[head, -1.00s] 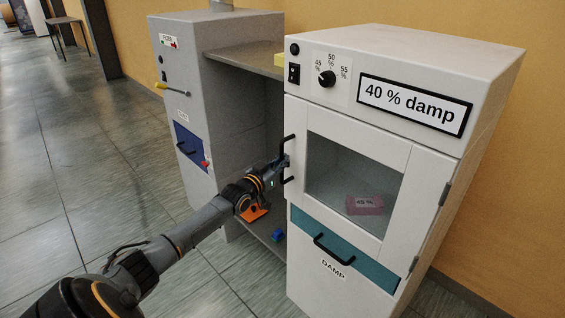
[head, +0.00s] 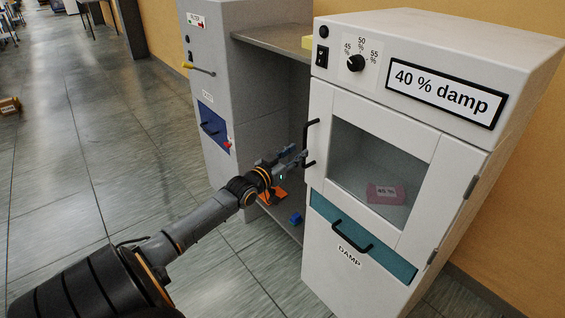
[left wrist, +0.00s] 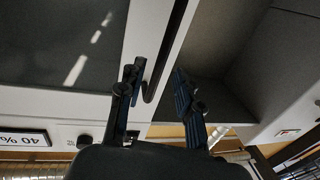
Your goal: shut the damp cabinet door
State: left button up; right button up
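The white damp cabinet (head: 480,150) carries a "40 % damp" label. Its windowed door (head: 420,150) looks flush with the front; I cannot tell whether a small gap remains. The door's black bar handle (head: 314,128) is on its left edge, with hinges on the right. My left gripper (head: 298,156) is just left of the handle's lower part. My right gripper is not in view.
A pink "45 %" packet (head: 386,194) lies behind the window. A teal drawer (head: 375,250) is below the door. A grey cabinet (head: 215,75) stands to the left, with an open bay between holding a blue item (head: 296,218).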

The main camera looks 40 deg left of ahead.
pick_arm(q)
jog(key=s, duration=0.6)
jog(key=shift+s+d, duration=0.15)
jog(key=shift+d, duration=0.1)
